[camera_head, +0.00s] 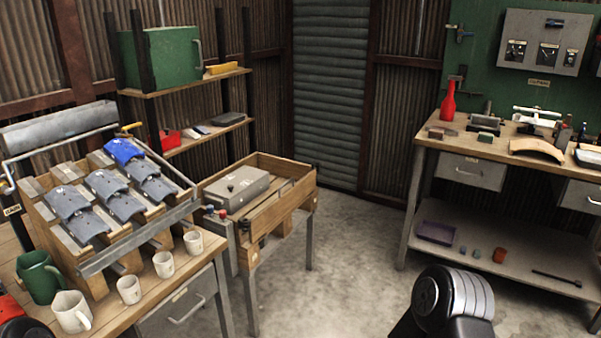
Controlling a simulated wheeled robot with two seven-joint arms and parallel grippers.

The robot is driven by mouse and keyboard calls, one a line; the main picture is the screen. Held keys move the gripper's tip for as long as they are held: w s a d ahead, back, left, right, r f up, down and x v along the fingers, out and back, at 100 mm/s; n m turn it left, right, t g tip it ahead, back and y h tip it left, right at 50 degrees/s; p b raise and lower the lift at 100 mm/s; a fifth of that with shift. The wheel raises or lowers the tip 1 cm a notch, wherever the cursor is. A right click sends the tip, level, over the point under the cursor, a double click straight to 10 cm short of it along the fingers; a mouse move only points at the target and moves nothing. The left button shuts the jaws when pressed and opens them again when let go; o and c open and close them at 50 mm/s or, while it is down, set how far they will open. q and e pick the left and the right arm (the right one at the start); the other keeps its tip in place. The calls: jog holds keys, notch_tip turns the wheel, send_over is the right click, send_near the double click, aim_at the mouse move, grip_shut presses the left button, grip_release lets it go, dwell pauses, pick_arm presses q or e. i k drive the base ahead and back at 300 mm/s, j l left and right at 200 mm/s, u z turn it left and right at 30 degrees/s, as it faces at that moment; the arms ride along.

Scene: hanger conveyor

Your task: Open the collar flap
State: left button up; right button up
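I cannot make out a part that is clearly the collar flap. A slanted wooden rack (99,285) on the left bench holds several grey-blue curved pieces (68,202) and one bright blue curved piece (124,150). A grey metal roll or cover (58,127) lies across the top of the rack, and a metal bar (140,238) runs along its front. Neither gripper shows.
Several white mugs (163,264) and a green mug (39,277) stand on the left bench's front. A wooden bench with a grey box (237,187) stands behind. A tool bench (480,150) is at right. The concrete floor between is clear.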

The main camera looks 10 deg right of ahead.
aim_at(261, 223)
jog(key=i+l+z, duration=0.4)
jog(key=i, duration=0.75)
jog(key=i+j+z, duration=0.15)
jog(key=i+z, duration=0.2)
jog(key=i, duration=0.8)
